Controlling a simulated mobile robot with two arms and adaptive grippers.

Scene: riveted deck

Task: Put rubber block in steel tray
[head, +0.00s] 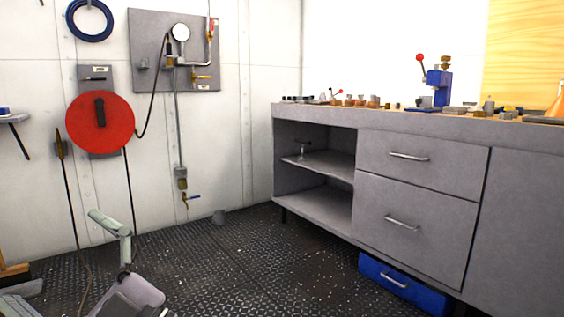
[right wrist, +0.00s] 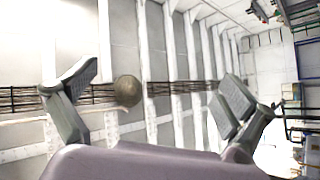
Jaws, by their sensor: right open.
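I cannot make out a rubber block or a steel tray in either view. Small things on the far workbench top (head: 400,112) are too small to tell apart. At the lower left of the head view, part of a pale grey gripper (head: 110,223), which looks like my left one, reaches up over the floor. One finger shows clearly, so its opening cannot be judged. In the right wrist view, my right gripper (right wrist: 155,98) has its two fingers wide apart with nothing between them. A ribbed pale surface and a round brownish disc are seen beyond them.
A grey workbench with drawers (head: 423,160) and open shelves (head: 320,165) stands at right. A blue box (head: 395,283) sits under it. A blue vise (head: 437,87) stands on top. A red disc (head: 100,122) hangs on the left wall.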

